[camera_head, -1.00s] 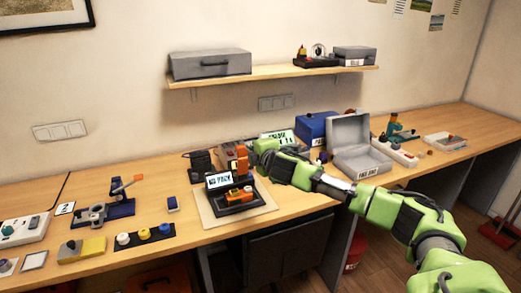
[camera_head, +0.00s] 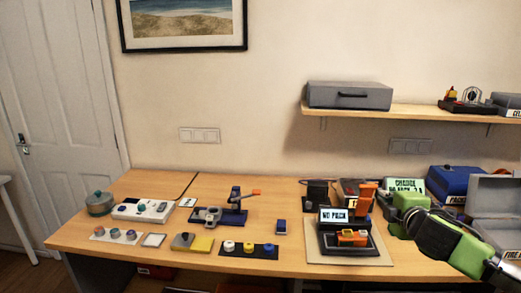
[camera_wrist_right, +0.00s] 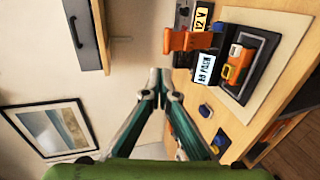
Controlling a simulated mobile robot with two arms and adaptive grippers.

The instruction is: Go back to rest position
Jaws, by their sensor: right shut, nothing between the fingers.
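My right gripper (camera_head: 384,206) is at the right of the head view, just right of a black stand (camera_head: 333,246) with orange parts and a screen reading "NO PACK". In the right wrist view its fingers (camera_wrist_right: 160,80) meet at the tips with nothing between them. The stand shows there at the upper right (camera_wrist_right: 257,52), apart from the fingers. An orange block (camera_head: 353,237) lies on the stand, and an orange upright part (camera_head: 365,197) rises behind it. My left gripper is not in view.
The wooden table (camera_head: 140,262) carries a blue clamp fixture (camera_head: 232,217), a button strip (camera_head: 248,249) and a white panel (camera_head: 143,211). Blue (camera_head: 455,180) and grey (camera_head: 495,196) cases stand at the right. A shelf (camera_head: 400,110) hangs above.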

